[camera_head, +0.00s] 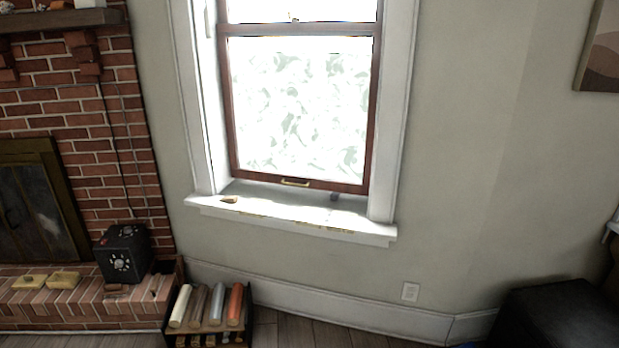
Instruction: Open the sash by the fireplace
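The window sash (301,110) stands in a white frame to the right of the brick fireplace (75,120). It has a dark reddish-brown wooden frame and a bright, frosted-looking pane. Its bottom rail (330,185) sits down at the sill, and no gap shows under it. A small brass-coloured handle (295,183) is on the middle of the bottom rail. A second pane shows above the sash, cut off by the top edge. A small latch-like piece (294,17) is at the meeting rail. Neither of my grippers shows in the head view.
The white sill (290,212) holds a small tan object (229,199) and a small dark one (334,196). Below stands a dark rack (243,335) with several coloured rolls. A black box (123,253) sits on the brick hearth (60,305). A dark seat-like block (563,315) is at lower right.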

